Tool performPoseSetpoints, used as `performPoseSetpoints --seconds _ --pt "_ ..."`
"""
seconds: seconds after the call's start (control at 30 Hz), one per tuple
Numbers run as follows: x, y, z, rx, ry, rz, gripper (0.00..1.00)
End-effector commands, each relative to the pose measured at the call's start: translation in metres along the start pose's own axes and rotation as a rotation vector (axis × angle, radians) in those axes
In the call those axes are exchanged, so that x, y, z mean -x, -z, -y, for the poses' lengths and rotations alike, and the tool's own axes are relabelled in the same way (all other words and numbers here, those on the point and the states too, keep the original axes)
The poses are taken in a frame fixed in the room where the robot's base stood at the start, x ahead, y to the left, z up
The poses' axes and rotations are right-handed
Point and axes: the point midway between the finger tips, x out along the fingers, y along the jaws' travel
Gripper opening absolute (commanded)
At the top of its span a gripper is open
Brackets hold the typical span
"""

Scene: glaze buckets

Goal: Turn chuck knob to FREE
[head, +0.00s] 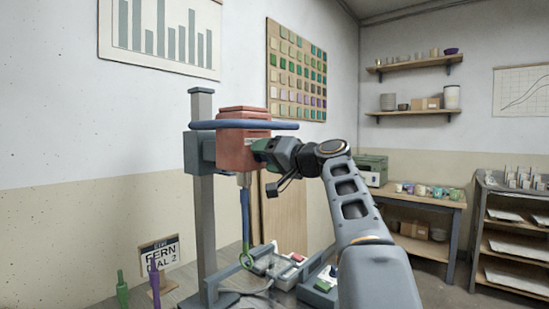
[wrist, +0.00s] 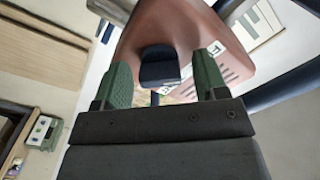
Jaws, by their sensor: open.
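The mixer's reddish motor head (head: 232,132) is at the top of a grey column, and it also fills the upper middle of the wrist view (wrist: 150,25). A dark, block-shaped knob (wrist: 160,66) stands out from its face. A small white label (wrist: 218,45) beside the knob is partly hidden and I cannot read it. My gripper (head: 258,150) is up against the motor head's right side in the head view. Its green fingers are open, one on each side of the knob in the wrist view (wrist: 164,72), with gaps showing. The knob is hidden in the head view.
A blue ring-like bar (head: 270,126) runs around the motor head near my gripper. A blue and green mixing shaft (head: 245,220) hangs below it. A sign (head: 161,254) stands on the bench at left. Shelves and a side table with cups (head: 425,191) stand farther right.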

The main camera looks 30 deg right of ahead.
Motion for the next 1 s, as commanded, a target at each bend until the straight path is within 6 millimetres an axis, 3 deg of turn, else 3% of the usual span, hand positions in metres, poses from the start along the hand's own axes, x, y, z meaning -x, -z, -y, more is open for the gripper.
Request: performPoseSetpoints --seconds 0.17,0.6,0.8,1.0 --pt "0.019 0.0 -0.001 0.002 -0.003 -0.004 0.66" --pt "0.105 0.001 -0.001 0.002 -0.004 -0.005 0.66" --pt "0.128 0.001 -0.001 0.0 -0.002 -0.003 0.66" --pt "0.137 0.0 0.0 0.001 -0.001 -0.001 0.66"
